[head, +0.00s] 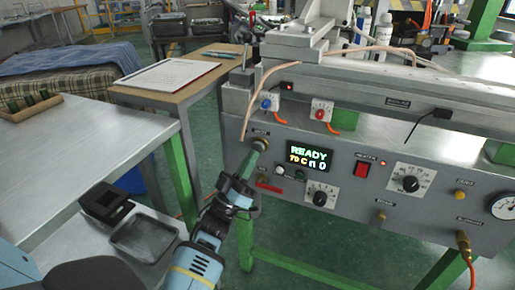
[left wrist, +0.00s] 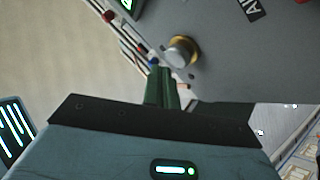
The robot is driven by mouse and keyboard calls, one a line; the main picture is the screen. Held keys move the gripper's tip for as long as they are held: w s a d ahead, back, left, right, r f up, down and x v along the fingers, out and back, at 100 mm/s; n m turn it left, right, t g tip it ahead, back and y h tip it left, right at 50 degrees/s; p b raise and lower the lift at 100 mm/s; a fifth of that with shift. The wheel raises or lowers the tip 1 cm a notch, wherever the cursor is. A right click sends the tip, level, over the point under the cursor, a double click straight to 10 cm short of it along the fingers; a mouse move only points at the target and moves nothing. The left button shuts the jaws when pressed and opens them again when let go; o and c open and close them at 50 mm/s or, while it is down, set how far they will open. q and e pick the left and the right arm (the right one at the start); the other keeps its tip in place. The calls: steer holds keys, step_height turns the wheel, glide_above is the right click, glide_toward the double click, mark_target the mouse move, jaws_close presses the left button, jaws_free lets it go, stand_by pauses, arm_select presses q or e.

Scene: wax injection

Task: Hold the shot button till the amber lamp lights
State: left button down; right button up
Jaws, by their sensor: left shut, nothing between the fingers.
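The grey machine panel (head: 340,150) carries a round metal button with a brass ring (head: 259,144), which also shows in the left wrist view (left wrist: 182,50). My left gripper (head: 248,164) is shut and empty, with its green fingers pointing up at the button from just below. In the left wrist view the closed fingertips (left wrist: 165,72) appear just below and left of the button; I cannot tell whether they touch it. The display (head: 309,158) reads READY, 70 C and a 0. No lit amber lamp can be made out. My right gripper is not in view.
A metal table (head: 80,150) stands left, with a tray (head: 145,238) below. Hoses hang above the button.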

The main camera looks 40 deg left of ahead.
arm_select(q)
steer(key=shift+w, duration=0.15)
steer(key=shift+w+a, duration=0.1)
steer(key=shift+w, duration=0.2)
stand_by(0.5)
steer(key=shift+w, duration=0.15)
steer(key=shift+w+a+b, duration=0.15)
steer(key=shift+w+b, duration=0.15)
stand_by(0.5)
stand_by(0.7)
stand_by(0.7)
